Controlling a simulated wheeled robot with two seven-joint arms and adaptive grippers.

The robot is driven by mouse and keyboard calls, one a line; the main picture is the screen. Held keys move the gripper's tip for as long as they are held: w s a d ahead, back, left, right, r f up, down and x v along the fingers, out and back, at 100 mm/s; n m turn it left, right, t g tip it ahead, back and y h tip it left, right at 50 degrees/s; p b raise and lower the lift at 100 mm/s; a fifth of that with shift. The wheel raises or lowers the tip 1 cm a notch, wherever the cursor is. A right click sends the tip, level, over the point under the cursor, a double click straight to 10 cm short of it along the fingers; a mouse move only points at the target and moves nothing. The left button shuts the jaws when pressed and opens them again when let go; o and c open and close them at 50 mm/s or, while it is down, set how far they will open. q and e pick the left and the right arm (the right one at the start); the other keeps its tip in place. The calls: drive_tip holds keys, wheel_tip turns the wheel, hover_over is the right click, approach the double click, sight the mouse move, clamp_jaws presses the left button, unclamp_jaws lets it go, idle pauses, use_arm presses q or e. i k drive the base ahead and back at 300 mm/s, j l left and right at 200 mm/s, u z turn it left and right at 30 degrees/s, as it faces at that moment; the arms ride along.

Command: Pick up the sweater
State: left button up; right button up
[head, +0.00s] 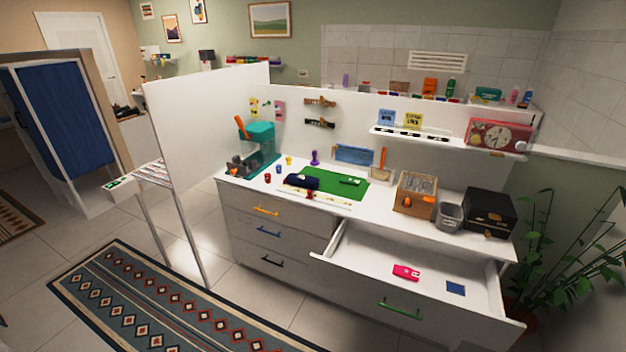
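I see no sweater that I can make out in the head view. Neither of my grippers is in view. At the far left a blue curtain (52,118) hangs in a booth-like frame; what is behind it is hidden. A dark, soft-looking item (301,181) lies on the counter beside a green mat (335,190), too small to identify.
A white counter (385,213) with drawers holds a teal machine (260,143), a wooden box (415,195) and a black box (489,211). A wide drawer (400,308) stands open. A white partition (205,125) rises at its left. A patterned rug (170,305) covers the floor.

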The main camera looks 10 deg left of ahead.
sight(300, 180)
drive_tip(key=i+j+z, duration=0.75)
drive_tip(key=j+z, duration=0.2)
drive_tip(key=j, duration=0.25)
drive_tip(key=j+z, duration=0.3)
drive_tip(key=j, duration=0.3)
drive_tip(key=k+j+z, duration=0.2)
drive_tip(key=j, duration=0.2)
drive_tip(key=k+j+z, duration=0.2)
drive_tip(key=j, duration=0.2)
drive_tip(key=i, duration=0.1)
